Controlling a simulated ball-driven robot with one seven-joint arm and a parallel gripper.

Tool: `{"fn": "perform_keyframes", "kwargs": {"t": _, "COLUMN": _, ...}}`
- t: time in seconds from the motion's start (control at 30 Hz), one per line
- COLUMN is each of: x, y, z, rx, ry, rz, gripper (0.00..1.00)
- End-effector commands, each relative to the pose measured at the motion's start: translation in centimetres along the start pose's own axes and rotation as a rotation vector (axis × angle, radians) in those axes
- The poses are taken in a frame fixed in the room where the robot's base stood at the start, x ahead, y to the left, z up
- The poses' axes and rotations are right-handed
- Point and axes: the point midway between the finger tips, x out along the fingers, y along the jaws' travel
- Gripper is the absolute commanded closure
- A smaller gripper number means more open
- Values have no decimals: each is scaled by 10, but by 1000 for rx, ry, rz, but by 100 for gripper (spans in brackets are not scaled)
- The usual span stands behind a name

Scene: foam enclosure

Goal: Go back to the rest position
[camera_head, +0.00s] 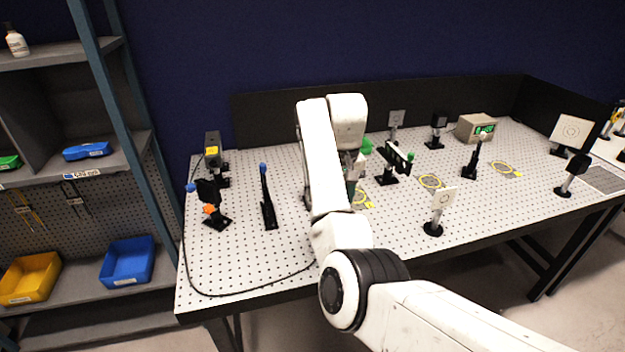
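My white arm reaches from the lower right over the front edge of the perforated optical table (240,262). Its far links rise over the middle of the table and fold back down. The arm hides most of my gripper, and its fingertips cannot be made out. A green part (366,147) shows just right of the arm's end, close to a yellow-marked spot (363,199) on the table. I cannot tell whether the gripper holds anything.
Several black posts and mounts stand on the table, including a blue-tipped post (267,197) left of my arm and a white target card (441,203) to its right. A meter box (475,128) is at the back. Shelving with a blue bin (127,262) stands left.

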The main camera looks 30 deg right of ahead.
Motion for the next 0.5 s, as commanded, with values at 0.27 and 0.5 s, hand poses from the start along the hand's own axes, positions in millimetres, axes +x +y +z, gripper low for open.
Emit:
{"fn": "perform_keyframes", "kwargs": {"t": 0.27, "x": 4, "y": 1, "z": 2, "rx": 1, "ry": -2, "rz": 2, "gripper": 65}}
{"fn": "perform_keyframes", "kwargs": {"t": 0.5, "x": 70, "y": 17, "z": 40, "rx": 16, "ry": 13, "rz": 55, "gripper": 65}}
